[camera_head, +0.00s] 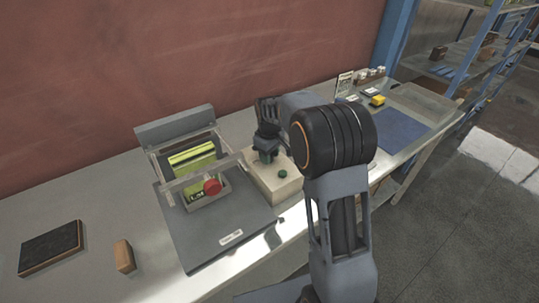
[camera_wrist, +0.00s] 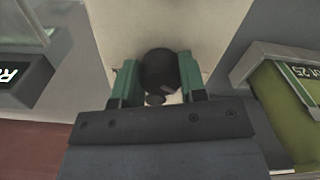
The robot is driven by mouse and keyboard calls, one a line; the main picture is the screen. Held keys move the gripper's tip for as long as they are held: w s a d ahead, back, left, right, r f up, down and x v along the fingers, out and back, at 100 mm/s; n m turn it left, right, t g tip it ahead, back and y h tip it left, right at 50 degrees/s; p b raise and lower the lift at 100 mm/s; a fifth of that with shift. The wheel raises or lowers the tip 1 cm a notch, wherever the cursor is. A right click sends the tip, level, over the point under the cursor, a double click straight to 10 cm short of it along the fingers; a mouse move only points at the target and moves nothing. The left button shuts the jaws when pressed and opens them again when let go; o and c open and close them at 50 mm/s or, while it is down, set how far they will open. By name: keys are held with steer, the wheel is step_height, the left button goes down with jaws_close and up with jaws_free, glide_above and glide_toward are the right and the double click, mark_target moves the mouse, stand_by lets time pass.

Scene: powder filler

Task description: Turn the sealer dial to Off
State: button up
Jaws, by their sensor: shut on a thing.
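The sealer dial (camera_wrist: 160,70) is a round black knob on a cream control box (camera_head: 287,190). In the wrist view it sits between the two green fingers of my gripper (camera_wrist: 158,78), which is shut on it. In the head view my gripper (camera_head: 266,152) points down over the box top and hides the dial. A green button (camera_head: 283,174) shows on the box beside the gripper. The dial's pointer and any setting marks cannot be read.
Left of the box stands a grey machine (camera_head: 230,236) with a red knob (camera_head: 212,187) and a yellow-green packet (camera_head: 193,158). A dark flat pad (camera_head: 50,248) and a brown block (camera_head: 124,256) lie farther left. A blue mat (camera_head: 392,128) lies right.

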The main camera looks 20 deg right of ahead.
stand_by(0.6)
steer(key=o, duration=0.9)
step_height(320, 180, up, 14)
steer(key=shift+f+b, duration=0.1)
steer(key=shift+b, duration=0.3)
